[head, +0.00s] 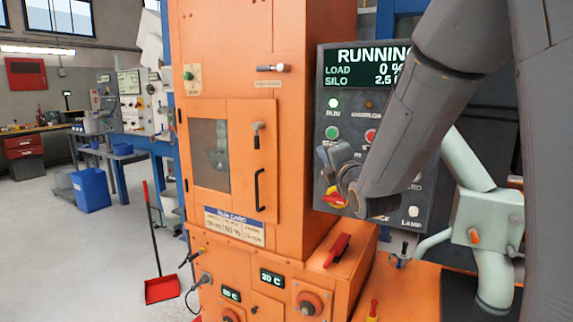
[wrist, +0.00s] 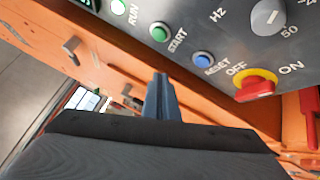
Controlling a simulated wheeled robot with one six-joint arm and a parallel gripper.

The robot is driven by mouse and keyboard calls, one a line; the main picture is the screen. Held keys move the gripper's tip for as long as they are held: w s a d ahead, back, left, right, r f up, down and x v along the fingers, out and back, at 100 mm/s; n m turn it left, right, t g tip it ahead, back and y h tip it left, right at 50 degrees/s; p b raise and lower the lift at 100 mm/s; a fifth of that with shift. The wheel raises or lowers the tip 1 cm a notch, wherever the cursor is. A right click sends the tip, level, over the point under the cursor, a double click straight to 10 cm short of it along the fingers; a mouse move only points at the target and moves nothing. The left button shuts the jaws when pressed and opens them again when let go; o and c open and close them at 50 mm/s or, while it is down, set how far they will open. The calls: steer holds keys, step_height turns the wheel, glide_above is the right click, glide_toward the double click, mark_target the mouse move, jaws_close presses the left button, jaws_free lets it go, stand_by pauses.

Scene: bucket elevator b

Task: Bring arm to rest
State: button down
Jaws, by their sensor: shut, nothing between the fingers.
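My dark grey arm (head: 420,110) reaches down from the upper right across the front of the control panel (head: 420,205). In the wrist view my gripper (wrist: 161,80) is shut and empty, with its fingers together in front of the panel. The green start button (wrist: 159,33), blue reset button (wrist: 203,59) and red-and-yellow OFF/ON switch (wrist: 256,86) lie beyond the fingertips. I cannot tell whether the fingers touch anything. In the head view the arm hides part of the panel.
The panel's display (head: 365,68) reads RUNNING, load 0 %, and its green run lamp (head: 333,103) is lit. The orange elevator housing (head: 290,150) stands left of the panel. A pale green pipe (head: 467,165) is at the right. A red dustpan (head: 162,289) stands on open floor.

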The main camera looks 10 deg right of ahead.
steer(key=s+d+f+m+g+h, duration=0.1)
steer(key=s+f+m+g, duration=0.5)
steer(key=f, duration=0.4)
steer(key=s+f+m+g+h, duration=0.1)
steer(key=s+f+m+g, duration=0.3)
steer(key=s+f+m, duration=0.45)
steer(key=s+f+m+g, duration=0.4)
steer(key=s+f, duration=0.1)
steer(key=s, duration=0.4)
steer(key=s+a+f+m+g, duration=0.1)
steer(key=s+f+m+g, duration=0.3)
steer(key=s, duration=0.5)
steer(key=shift+s+a+f+m, duration=0.2)
steer(key=shift+s+f+m, duration=0.15)
steer(key=shift+m, duration=0.2)
